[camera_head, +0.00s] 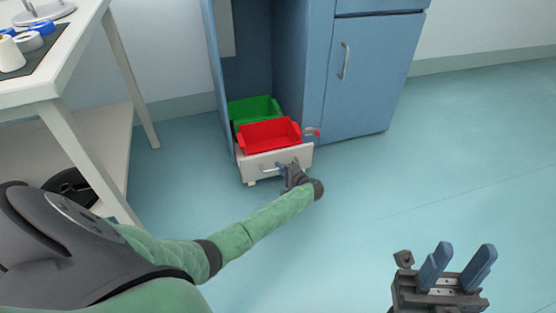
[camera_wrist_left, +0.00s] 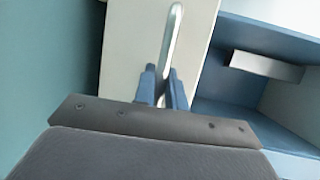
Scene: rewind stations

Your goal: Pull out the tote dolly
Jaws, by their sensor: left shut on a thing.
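The tote dolly (camera_head: 253,165) is a low pale platform with a front panel and a metal handle (camera_wrist_left: 172,40). It stands at the mouth of a blue cabinet bay, its front at the opening. A red tote (camera_head: 270,135) sits on it at the front and a green tote (camera_head: 253,108) behind. My left gripper (camera_head: 282,169) is at the dolly's front panel. In the left wrist view its blue fingers (camera_wrist_left: 163,88) are shut around the handle. My right gripper (camera_head: 458,265) is at the lower right, fingers apart and empty, far from the dolly.
The blue cabinet (camera_head: 375,75) has a closed door right of the bay. A small red-tipped fitting (camera_head: 312,132) is at the bay's right edge. A white table (camera_head: 75,60) with tape rolls stands left. The floor (camera_head: 400,180) before the bay is clear.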

